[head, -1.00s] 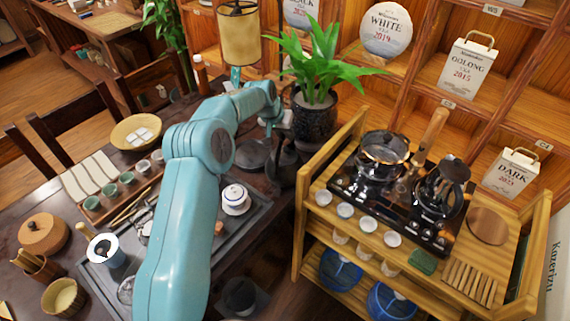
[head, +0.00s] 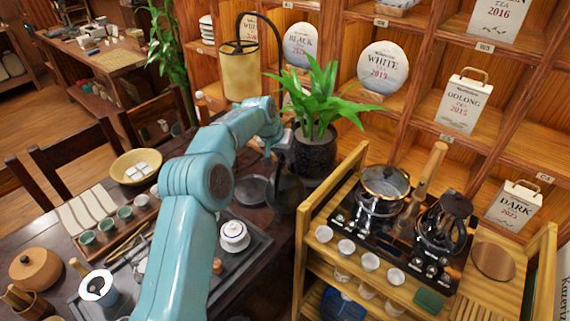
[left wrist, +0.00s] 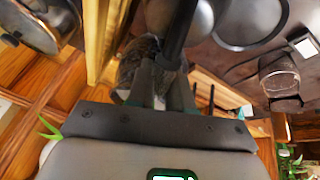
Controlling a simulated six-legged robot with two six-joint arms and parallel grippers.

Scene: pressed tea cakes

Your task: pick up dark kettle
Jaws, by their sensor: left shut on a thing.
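The dark kettle (head: 288,192) is a dark, rounded shape beside the plant pot, at the right end of the dark table. My left gripper (head: 271,142) is above it, with my arm coming in from the left. In the left wrist view my left gripper (left wrist: 165,88) is shut on the kettle's dark upright handle (left wrist: 176,35). The greyish round body of the kettle (left wrist: 200,18) shows beyond the fingers, partly cut off by the frame. I cannot tell whether its bottom touches the table. My right gripper is not in view.
A flat dark disc (head: 252,190) lies left of the kettle. A potted plant (head: 315,150) stands close behind it. A wooden cart (head: 312,250) with a stove, glass pot (head: 384,185) and another dark kettle (head: 447,225) is at the right. A white lidded bowl (head: 233,233) is nearby.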

